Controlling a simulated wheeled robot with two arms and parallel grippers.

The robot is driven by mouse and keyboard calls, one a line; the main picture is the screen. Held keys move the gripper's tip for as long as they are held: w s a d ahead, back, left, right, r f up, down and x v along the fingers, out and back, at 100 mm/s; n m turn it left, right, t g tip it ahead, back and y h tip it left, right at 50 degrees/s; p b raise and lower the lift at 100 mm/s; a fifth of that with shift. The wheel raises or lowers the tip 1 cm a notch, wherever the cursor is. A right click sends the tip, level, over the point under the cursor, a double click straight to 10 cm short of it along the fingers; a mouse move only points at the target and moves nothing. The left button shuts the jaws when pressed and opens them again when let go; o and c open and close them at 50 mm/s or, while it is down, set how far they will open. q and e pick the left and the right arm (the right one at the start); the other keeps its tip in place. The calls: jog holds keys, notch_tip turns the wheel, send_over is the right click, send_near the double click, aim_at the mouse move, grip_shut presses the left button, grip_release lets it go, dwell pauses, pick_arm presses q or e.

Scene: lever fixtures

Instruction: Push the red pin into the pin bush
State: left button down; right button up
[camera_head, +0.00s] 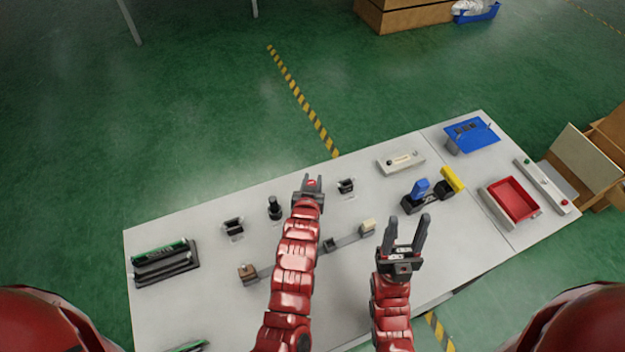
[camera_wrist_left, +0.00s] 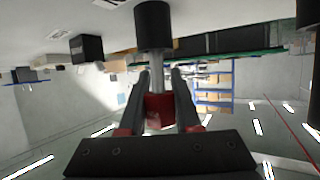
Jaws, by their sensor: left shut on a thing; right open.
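My left gripper (camera_head: 311,181) is shut on the red pin (camera_head: 311,184) over the back middle of the table. In the left wrist view, the red head of the pin (camera_wrist_left: 160,108) sits between the two fingers. Its grey shaft runs to a black cylinder (camera_wrist_left: 153,22), which looks like the pin bush. The shaft meets the cylinder's near end in this view; how deep it goes in I cannot tell. In the head view my gripper hides that place. My right gripper (camera_head: 408,224) is open and empty over the front right part of the table.
A black upright post (camera_head: 275,206) stands just left of my left gripper, and a small black fixture (camera_head: 346,187) just right. A lever bar (camera_head: 350,240) lies under my left arm. A blue and yellow lever fixture (camera_head: 420,190) and a red tray (camera_head: 513,199) stand at the right.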

pick_arm(q)
jog(key=shift+f+b, duration=0.85)
jog(key=shift+f, duration=0.25)
jog(key=c, duration=0.5)
grip_release()
jog(key=shift+c, duration=0.2)
jog(key=shift+r, duration=0.15)
jog(key=shift+r+p, duration=0.3)
notch_tip(320, 180, up, 3)
jog(key=shift+r+p, duration=0.2)
jog(key=shift+p, duration=0.75)
jog(key=s+p, duration=0.2)
jog(key=s, duration=0.3)
jog(key=s+p, duration=0.2)
jog(key=s, duration=0.3)
jog(key=s+r+p, duration=0.1)
jog(key=s+p, duration=0.2)
jog(key=s, duration=0.2)
jog(key=shift+a, duration=0.1)
jog(key=shift+s, duration=0.5)
jog(key=shift+f, duration=0.1)
